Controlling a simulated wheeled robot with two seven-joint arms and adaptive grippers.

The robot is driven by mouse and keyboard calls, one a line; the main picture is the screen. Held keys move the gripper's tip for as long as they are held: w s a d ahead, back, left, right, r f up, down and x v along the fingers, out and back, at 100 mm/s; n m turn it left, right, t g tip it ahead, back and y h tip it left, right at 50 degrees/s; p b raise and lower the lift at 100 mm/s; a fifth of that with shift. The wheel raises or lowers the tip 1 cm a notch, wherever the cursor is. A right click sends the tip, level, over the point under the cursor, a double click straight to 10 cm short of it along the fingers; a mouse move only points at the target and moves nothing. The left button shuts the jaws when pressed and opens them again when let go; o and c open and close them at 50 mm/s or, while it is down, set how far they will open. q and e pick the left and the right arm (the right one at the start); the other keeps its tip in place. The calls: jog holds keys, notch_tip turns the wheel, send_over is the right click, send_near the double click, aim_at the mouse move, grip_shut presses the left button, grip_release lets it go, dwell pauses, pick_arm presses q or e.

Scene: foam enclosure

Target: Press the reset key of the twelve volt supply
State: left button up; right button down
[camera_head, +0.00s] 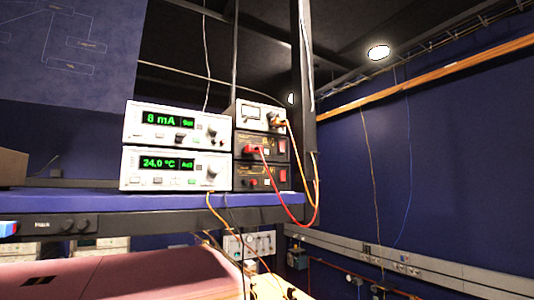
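Two white instruments are stacked on the blue shelf (70,203). The upper one (140,121) reads "8 mA" in green, and the lower one (138,164) reads "24.0 °C". Both have small keys and knobs along the front. To their right is a stack with a white meter unit (253,114) on top, a black unit (267,144) in the middle and another black unit (242,183) at the bottom. Lettering on these is too small to read, so I cannot tell which is the twelve volt supply or where its reset key is. Neither gripper is in view.
Red and orange cables (290,212) loop from the right-hand stack down past the shelf edge. A dark upright post (302,80) stands just right of the stack. A pinkish surface (130,272) lies below the shelf. A brown box (12,167) sits at far left.

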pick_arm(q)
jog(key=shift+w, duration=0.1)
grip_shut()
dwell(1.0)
